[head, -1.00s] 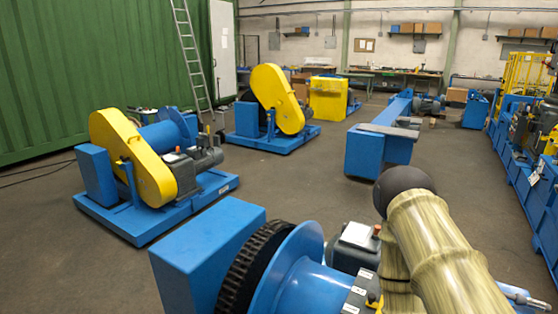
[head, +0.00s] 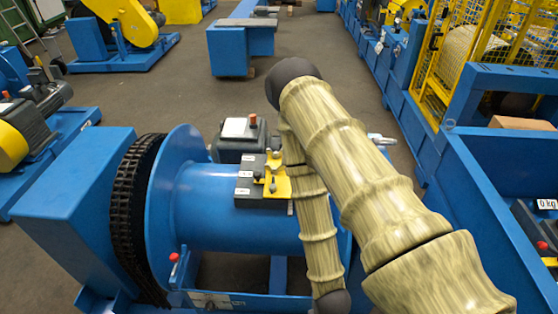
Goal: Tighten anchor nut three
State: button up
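The chain drive in front of me has a blue drum (head: 215,212) with a black chain (head: 130,205) around its left end, beside a blue housing (head: 75,200). On top of the drum sits a dark block (head: 250,187) with small white labels and a yellow bracket (head: 275,182). I cannot make out anchor nut three or any nut clearly. My arm comes from the lower right, bends above the drum's right side and runs down in front of it. The arm hides part of the drum's right end. My gripper is not in view.
A dark motor-like box (head: 238,138) stands behind the drum. Another machine with a yellow guard (head: 12,150) is close on the left. A blue bench with yellow mesh cages (head: 460,60) runs along the right. Bare floor (head: 330,110) lies beyond the drum.

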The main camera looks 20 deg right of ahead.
aim_at(273, 187)
jog(key=u, duration=2.2)
jog(key=k, duration=0.6)
jog(key=z, duration=1.35)
